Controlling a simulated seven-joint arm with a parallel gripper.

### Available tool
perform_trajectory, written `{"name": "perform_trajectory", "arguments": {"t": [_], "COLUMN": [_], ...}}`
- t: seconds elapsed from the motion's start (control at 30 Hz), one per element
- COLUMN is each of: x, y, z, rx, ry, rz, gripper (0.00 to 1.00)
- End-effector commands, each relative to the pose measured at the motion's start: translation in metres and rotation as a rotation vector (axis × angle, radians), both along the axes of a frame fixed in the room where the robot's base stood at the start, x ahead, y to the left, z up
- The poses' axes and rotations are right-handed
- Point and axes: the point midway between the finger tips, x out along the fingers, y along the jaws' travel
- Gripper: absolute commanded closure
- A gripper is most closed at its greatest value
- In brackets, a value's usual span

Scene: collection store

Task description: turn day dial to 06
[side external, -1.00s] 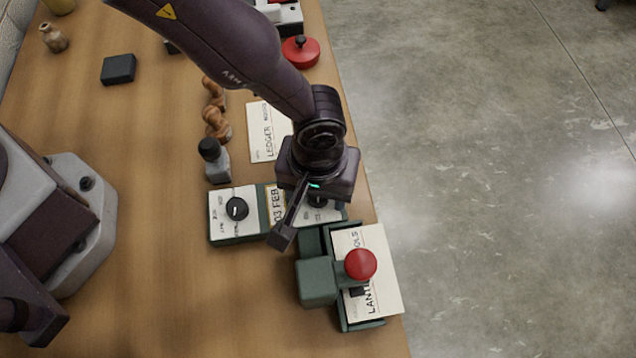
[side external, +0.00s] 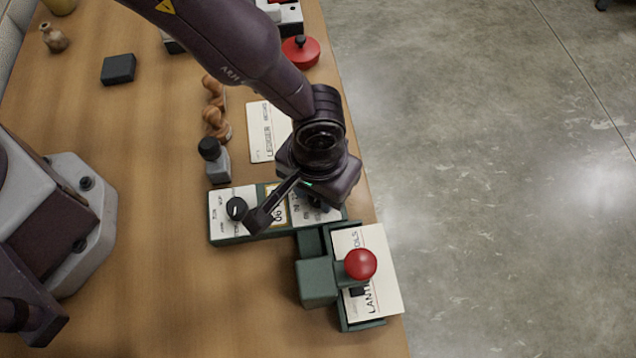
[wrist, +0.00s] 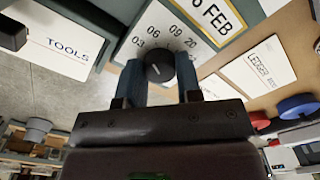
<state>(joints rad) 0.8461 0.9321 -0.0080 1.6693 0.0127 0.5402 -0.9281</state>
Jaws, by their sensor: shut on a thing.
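The green date-stamp box (side external: 228,230) has white plates and a date window (side external: 277,204) between two black dials. The window reads 06 in the side view, and in the wrist view it shows "6 FEB" (wrist: 219,15), cut off by the frame. The day dial (wrist: 159,67) is a black knob with a pale line, beside the printed numbers 03, 06, 09 and 20. My gripper (wrist: 160,76) is shut on this dial, one finger on each side. In the side view, my gripper (side external: 317,203) mostly hides the dial. The other dial (side external: 236,208) stands free at the left.
A green stamping device with a red knob (side external: 361,264) and a card (side external: 378,300) stands close in front.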

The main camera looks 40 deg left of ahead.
Motion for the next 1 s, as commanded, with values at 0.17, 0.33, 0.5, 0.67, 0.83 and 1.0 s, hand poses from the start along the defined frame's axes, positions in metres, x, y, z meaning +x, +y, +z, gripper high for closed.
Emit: {"name": "perform_trajectory", "arguments": {"t": [0.17,0.33,0.5,0.67,0.83,1.0], "x": [0.0003,0.0004,0.0002,0.0002,0.0002,0.0002], "y": [0.0003,0.0003,0.0002,0.0001,0.0001,0.0000], "z": [0.0007,0.0008,0.0008,0.0009,0.0009,0.0010], "rx": [0.000,0.001,0.001,0.001,0.000,0.000], "ry": [0.001,0.000,0.000,0.000,0.000,0.000], "rz": [-0.108,-0.183,-0.222,-0.233,-0.233,-0.233], "gripper": [0.91,0.91,0.91,0.91,0.91,0.56]}}
